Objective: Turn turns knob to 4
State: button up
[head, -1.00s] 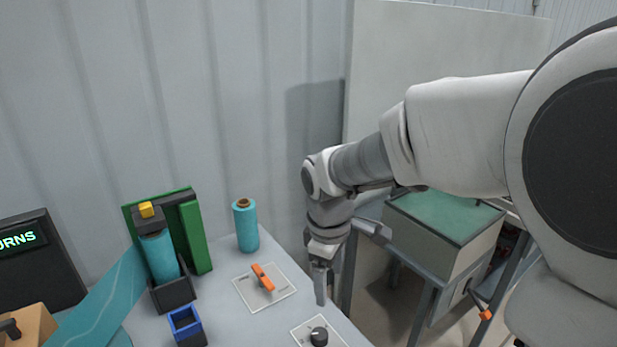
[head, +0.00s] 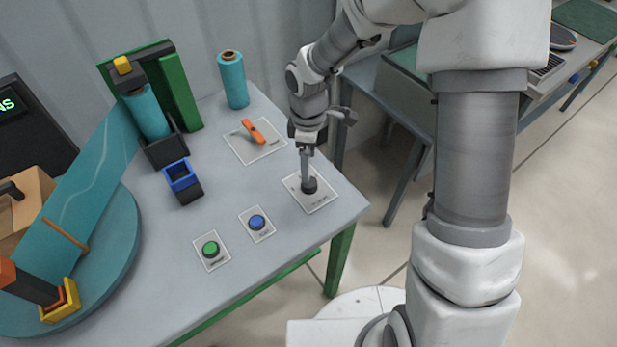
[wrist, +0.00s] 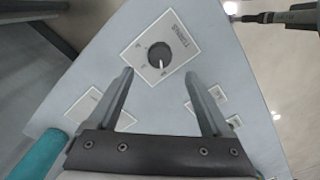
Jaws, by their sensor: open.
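The turns knob (head: 309,186) is a dark round knob on a white labelled plate near the right edge of the grey table. In the wrist view the knob (wrist: 159,54) lies just beyond my fingertips, roughly centred between them, with its white pointer mark toward my gripper. The small numbers around it are too blurred to read. My gripper (wrist: 158,76) is open and empty, its two fingers apart. In the head view my gripper (head: 306,158) points down over the knob and partly overlaps it; whether they touch cannot be told.
A green button (head: 211,249), a blue button (head: 257,222) and an orange lever (head: 252,130) sit on plates around the knob. A teal roll (head: 232,80) stands at the back. A dark display (head: 14,106) stands at far left. Bare table surrounds the plates.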

aim_at(309, 185)
notch_tip(309, 185, down, 7)
dwell(0.3)
grip_shut()
dwell(0.4)
